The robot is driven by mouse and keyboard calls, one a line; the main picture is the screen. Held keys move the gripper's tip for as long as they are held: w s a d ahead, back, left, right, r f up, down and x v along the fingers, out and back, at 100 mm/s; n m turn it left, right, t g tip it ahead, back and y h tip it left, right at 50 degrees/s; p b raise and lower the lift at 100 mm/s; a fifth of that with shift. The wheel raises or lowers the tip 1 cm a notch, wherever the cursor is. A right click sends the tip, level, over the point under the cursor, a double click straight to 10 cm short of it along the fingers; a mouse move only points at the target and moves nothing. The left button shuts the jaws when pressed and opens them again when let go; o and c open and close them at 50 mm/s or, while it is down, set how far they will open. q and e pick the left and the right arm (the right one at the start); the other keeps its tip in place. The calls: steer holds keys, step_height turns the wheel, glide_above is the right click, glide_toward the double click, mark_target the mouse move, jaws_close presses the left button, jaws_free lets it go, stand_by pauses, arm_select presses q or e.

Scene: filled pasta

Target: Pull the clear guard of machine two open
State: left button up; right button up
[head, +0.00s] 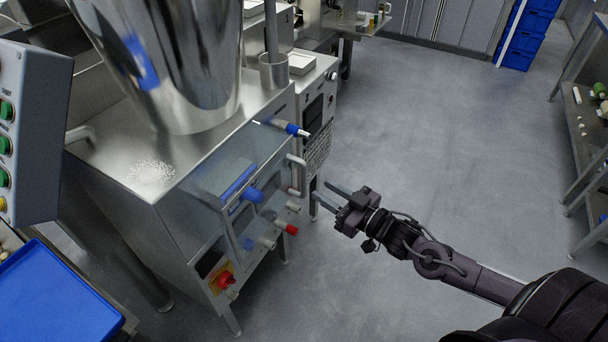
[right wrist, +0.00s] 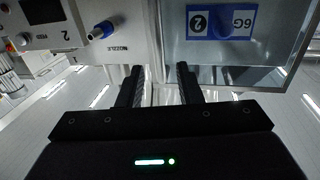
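Machine two's clear guard (head: 222,178) covers the front of the steel machine on the left in the head view and looks closed. A blue label with a 2 (right wrist: 209,22) shows on it in the right wrist view. Its grey bar handle (head: 303,178) stands at its right edge. My right gripper (head: 321,193) is open and empty, just right of the handle, with its fingers pointing at it and seemingly apart from it. It also shows in the right wrist view (right wrist: 159,88), its two fingers spread below the guard's edge. My left gripper is out of view.
A steel hopper (head: 180,60) stands on top. A blue tray (head: 60,300) lies at lower left. The grey floor (head: 430,130) to the right is clear.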

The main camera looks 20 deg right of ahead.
mark_target(306, 180)
steer(key=shift+p+x, duration=0.3)
steer(key=shift+x, duration=3.55)
steer(key=shift+f, duration=0.1)
jaws_close()
